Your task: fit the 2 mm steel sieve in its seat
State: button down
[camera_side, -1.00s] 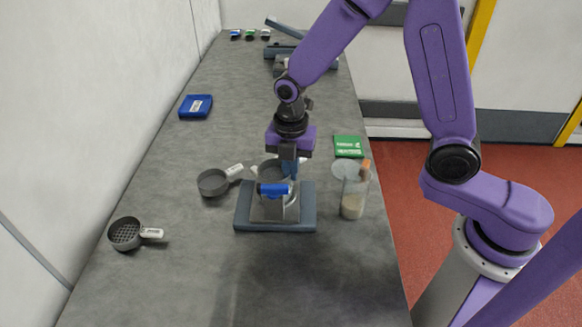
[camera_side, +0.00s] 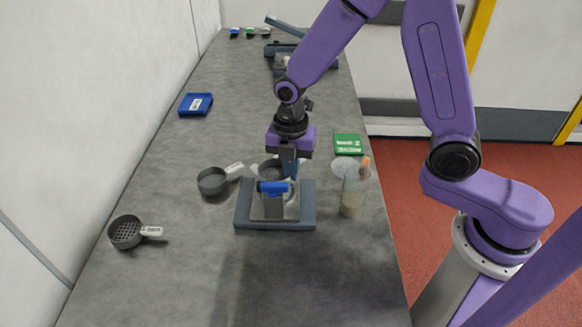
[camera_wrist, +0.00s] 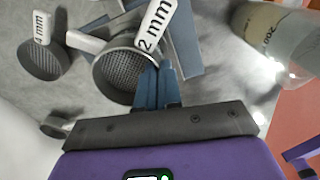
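The 2 mm steel sieve (camera_wrist: 122,75) is a round grey cup with a mesh floor and a white "2 mm" handle tag. In the side view it (camera_side: 268,171) shows just behind the blue clamp of the stand. My gripper (camera_wrist: 160,75) is shut on its rim beside the handle; it also shows in the side view (camera_side: 289,172). The sieve appears above the stand, but its exact height is unclear. The stand (camera_side: 305,207) has a blue-grey base and a metal holder (camera_side: 275,206) in front. The seat is partly hidden.
A 4 mm sieve (camera_side: 213,182) lies left of the stand, another sieve (camera_side: 125,232) farther left. A clear jar (camera_side: 352,195) stands close on the right. A green pad (camera_side: 348,145) and a blue tray (camera_side: 195,105) lie farther back. The front of the bench is clear.

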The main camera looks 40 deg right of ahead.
jog(key=shift+f, duration=0.65)
dwell(0.7)
jog(key=c, duration=0.8)
grip_release()
jog(key=shift+r, duration=3.5)
jog(key=shift+r, duration=0.1)
notch_tip(320, 180, up, 17)
jog(key=s+d+f+m, duration=0.3)
jog(key=s+f+m, duration=0.1)
jog(key=s, duration=0.4)
jog(key=s+d+f+m, duration=0.3)
jog(key=s+f+m, duration=0.1)
jog(key=s, duration=0.4)
jog(key=s+d+f+m, duration=0.3)
jog(key=s+f+m, duration=0.1)
jog(key=s, duration=0.3)
jog(key=shift+s+f, duration=0.4)
